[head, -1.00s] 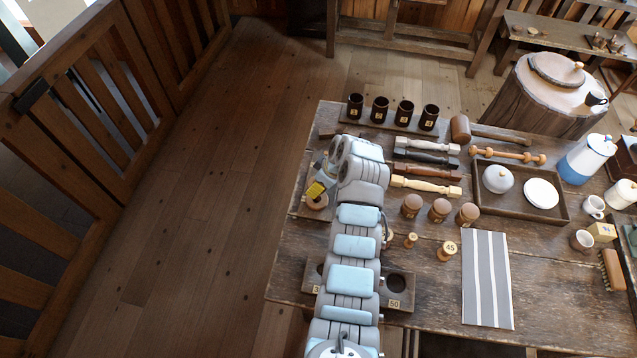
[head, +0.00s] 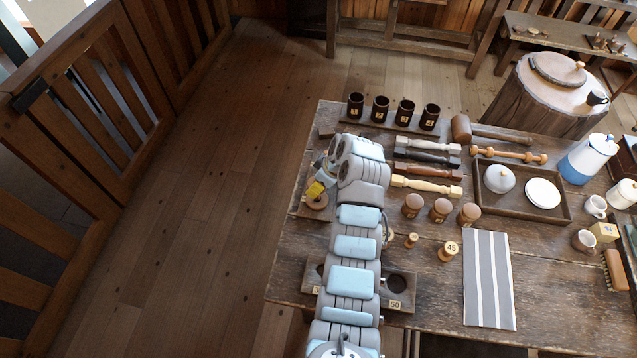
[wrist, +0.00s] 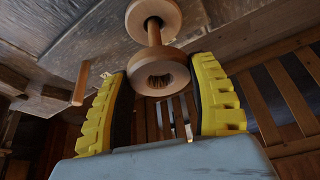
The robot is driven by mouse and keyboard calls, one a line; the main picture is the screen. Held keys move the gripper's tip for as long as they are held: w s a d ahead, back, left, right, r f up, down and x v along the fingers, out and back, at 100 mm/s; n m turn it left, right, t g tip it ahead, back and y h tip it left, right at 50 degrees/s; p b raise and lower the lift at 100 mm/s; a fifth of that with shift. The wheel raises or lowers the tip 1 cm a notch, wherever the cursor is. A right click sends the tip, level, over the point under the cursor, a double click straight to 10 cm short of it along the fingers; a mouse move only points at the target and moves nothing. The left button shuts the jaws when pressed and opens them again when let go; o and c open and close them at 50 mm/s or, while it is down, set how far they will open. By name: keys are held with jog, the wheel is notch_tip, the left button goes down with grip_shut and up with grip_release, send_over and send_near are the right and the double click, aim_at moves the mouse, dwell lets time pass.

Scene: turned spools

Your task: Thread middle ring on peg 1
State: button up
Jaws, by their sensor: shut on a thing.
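My gripper (wrist: 158,80) has its yellow fingers on both sides of a round wooden ring (wrist: 177,75) with a dark central hole. Beyond the ring, a wooden shaft (wrist: 154,36) leads to a second wooden disc (wrist: 138,18) near the board. I cannot tell whether shaft and ring are one piece or the shaft is a peg. A thin wooden rod (wrist: 81,84) stands to the left in the wrist view. In the head view my gripper (head: 316,187) is at the table's left edge, just above a round wooden disc (head: 317,203) on a dark board (head: 304,208). Peg numbers are not readable.
A holed board (head: 396,304) lies near the front edge. Dark cups (head: 380,109) line the back. A striped cloth (head: 487,280) lies further right.

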jog(key=shift+f+b, duration=1.3)
jog(key=shift+f, duration=0.4)
dwell(1.1)
jog(key=o, duration=1.2)
jog(key=shift+r+p, duration=1.25)
jog(key=shift+r, duration=3.75)
